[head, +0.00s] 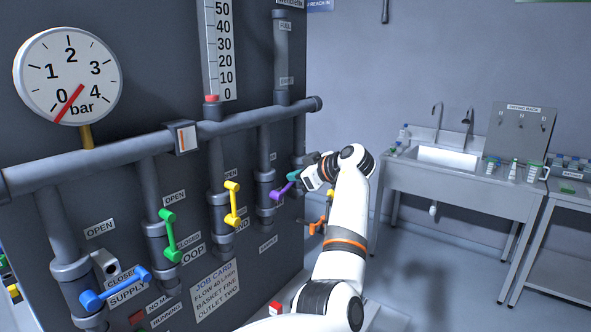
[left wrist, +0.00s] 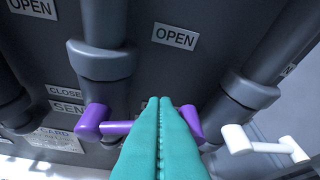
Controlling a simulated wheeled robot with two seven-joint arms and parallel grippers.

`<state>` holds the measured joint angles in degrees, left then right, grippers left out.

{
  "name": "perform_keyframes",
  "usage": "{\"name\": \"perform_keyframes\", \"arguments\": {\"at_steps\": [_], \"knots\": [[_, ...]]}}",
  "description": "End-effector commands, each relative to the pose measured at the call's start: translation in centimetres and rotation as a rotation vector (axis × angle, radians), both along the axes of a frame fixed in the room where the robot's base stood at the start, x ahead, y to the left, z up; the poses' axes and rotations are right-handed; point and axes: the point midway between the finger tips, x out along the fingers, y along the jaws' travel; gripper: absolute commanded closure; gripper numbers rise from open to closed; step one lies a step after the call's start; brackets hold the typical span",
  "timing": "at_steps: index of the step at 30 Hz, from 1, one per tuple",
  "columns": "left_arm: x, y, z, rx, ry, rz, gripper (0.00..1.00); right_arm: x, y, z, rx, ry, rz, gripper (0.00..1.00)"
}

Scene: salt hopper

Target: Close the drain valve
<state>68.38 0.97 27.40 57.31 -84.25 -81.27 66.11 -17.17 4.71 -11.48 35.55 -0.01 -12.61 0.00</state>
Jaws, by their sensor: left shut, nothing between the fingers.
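No label reading "drain" is legible, so I cannot tell which valve is the drain valve. My left gripper (head: 293,176) is shut and empty, its teal fingers pressed together, at the purple valve handle (head: 283,193) on the panel. In the left wrist view the closed fingertips (left wrist: 159,100) lie in front of the purple handle (left wrist: 91,122) and hide its middle; whether they touch it I cannot tell. The handle lies roughly sideways there, below an OPEN label (left wrist: 175,37). A white handle (left wrist: 262,146) is to its right. My right gripper is not in view.
Blue (head: 115,287), green (head: 170,236) and yellow (head: 233,204) valve handles stand along the panel to the left. An orange handle (head: 318,226) is behind my left arm. A pressure gauge (head: 68,75) reads near 0. A sink bench (head: 457,175) stands right, with open floor before it.

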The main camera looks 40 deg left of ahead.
Motion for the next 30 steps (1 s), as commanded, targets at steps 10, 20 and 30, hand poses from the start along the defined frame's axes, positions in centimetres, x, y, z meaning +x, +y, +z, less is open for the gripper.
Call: {"name": "perform_keyframes", "arguments": {"at_steps": [10,20,30], "knots": [[0.6,0.1,-1.3,-0.016,0.137,-0.001,1.0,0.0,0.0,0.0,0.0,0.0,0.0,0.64],[0.9,0.0,-1.6,-0.017,0.134,-0.002,1.0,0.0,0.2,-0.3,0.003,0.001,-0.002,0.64],[0.9,0.0,-1.6,-0.017,0.132,-0.001,1.0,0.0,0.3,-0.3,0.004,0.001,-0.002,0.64]]}}
